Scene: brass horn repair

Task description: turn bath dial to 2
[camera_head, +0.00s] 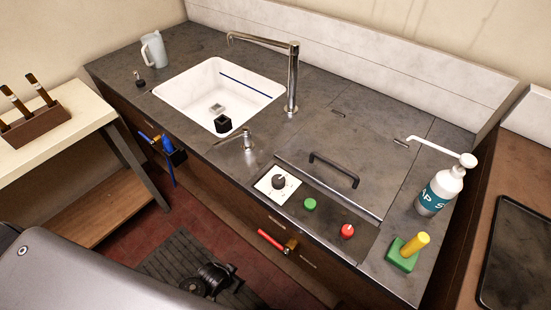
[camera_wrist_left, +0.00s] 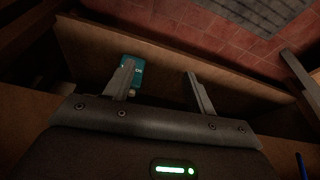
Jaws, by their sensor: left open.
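The bath dial (camera_head: 278,182) is a dark round knob on a white square plate (camera_head: 265,187) at the counter's front edge, in the middle of the head view. Its markings are too small to read, so I cannot tell its setting. My left gripper (camera_wrist_left: 160,82) shows in the left wrist view with its two fingers spread apart and nothing between them. The dial is not seen in that view, which shows wooden panels and red floor tiles. My right gripper is not in view.
A green button (camera_head: 310,204) and a red button (camera_head: 347,231) sit right of the dial. Behind is a lid with a black handle (camera_head: 334,170). A red-handled valve (camera_head: 270,240) projects below the counter. A tap (camera_head: 292,80), sink (camera_head: 190,88) and soap bottle (camera_head: 437,193) stand around.

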